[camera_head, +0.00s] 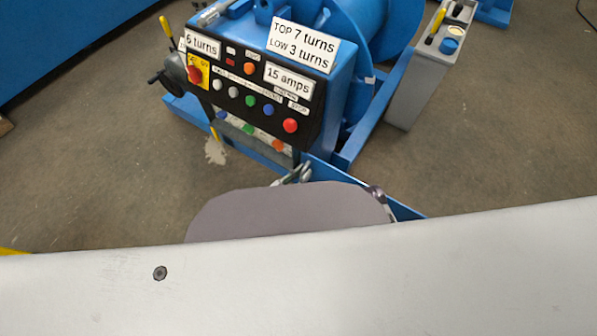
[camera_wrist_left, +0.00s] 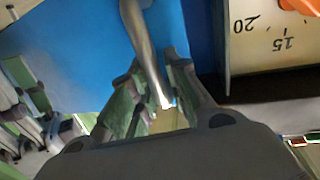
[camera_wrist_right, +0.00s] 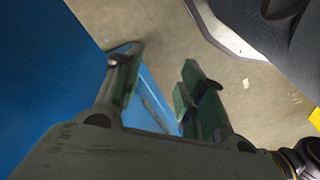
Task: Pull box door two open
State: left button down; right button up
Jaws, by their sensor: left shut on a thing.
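A silver handle (camera_wrist_left: 140,40) stands out from a blue panel (camera_wrist_left: 80,45) in the left wrist view. My left gripper (camera_wrist_left: 160,112) is shut on the handle's end. In the head view, part of my left gripper (camera_head: 297,173) shows at the lower corner of the blue control box (camera_head: 335,100). A thin blue panel (camera_head: 325,172) runs from there to the lower right, partly hidden by my own body. My right gripper (camera_wrist_right: 160,80) is open, with a blue strip (camera_wrist_right: 150,100) seen between its fingers; I cannot tell whether they touch it. Which panel is door two is unclear.
The box front carries buttons, labels and a red knob (camera_head: 195,75). A blue drum (camera_head: 350,25) and frame stand behind it. A grey case (camera_head: 425,85) stands at the right. A dial (camera_wrist_left: 270,35) shows in the left wrist view. Bare floor (camera_head: 500,150) lies right.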

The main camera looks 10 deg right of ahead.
pick_arm(q)
jog(key=shift+r, duration=0.15)
jog(key=c, duration=1.5)
grip_release()
jog(key=shift+o, duration=0.2)
jog(key=v, duration=1.2)
